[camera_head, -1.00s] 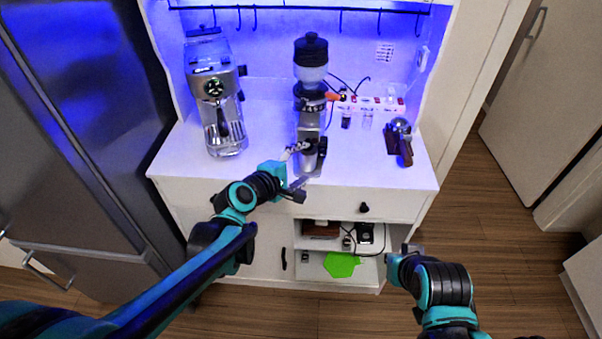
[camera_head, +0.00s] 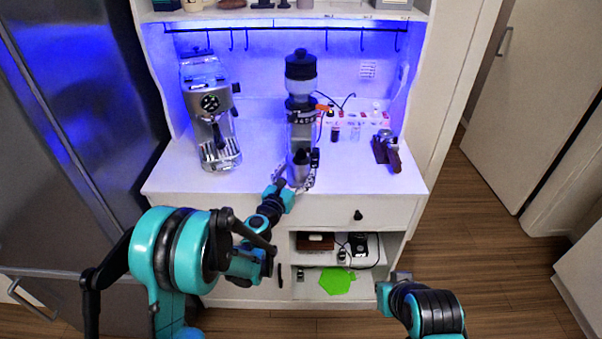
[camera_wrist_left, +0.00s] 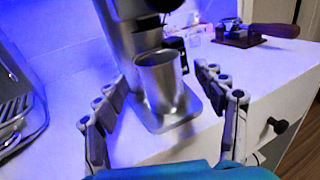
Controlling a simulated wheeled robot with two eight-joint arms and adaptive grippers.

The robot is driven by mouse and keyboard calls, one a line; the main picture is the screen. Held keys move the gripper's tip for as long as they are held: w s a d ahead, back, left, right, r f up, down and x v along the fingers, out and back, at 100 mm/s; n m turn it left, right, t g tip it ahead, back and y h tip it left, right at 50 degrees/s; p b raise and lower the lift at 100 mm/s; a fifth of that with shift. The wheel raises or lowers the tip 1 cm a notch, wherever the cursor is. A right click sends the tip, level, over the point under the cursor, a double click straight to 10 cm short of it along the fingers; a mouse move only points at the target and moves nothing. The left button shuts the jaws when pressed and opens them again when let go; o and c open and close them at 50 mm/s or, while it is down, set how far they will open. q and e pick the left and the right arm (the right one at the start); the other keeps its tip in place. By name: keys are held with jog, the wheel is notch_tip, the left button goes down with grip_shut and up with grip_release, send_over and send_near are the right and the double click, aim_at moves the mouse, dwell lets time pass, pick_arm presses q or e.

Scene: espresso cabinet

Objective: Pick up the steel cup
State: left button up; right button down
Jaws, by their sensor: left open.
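The steel cup (camera_wrist_left: 160,85) stands upright on the base plate of the coffee grinder (camera_head: 300,95), near the cabinet's front edge. It looks like a plain open-topped cylinder in the left wrist view; in the head view the cup (camera_head: 300,172) is small and partly hidden by my gripper. My left gripper (camera_head: 296,184) is open just in front of the cup. In the left wrist view the fingers of the gripper (camera_wrist_left: 163,88) lie on either side of the cup, without a visible grip on it. My right gripper (camera_head: 390,288) is low at the right, away from the cup.
An espresso machine (camera_head: 211,115) stands left of the grinder. A portafilter (camera_head: 386,150) with a brown handle lies at the right of the white counter (camera_head: 255,150). A power strip (camera_head: 355,118) sits behind. An open shelf with a green mat (camera_head: 337,280) is below.

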aim_at(298, 169)
pick_arm(q)
jog(key=b+x, duration=0.1)
jog(key=x, duration=0.3)
jog(key=shift+w+f, duration=0.1)
jog(key=shift+f, duration=0.05)
jog(key=c, duration=1.3)
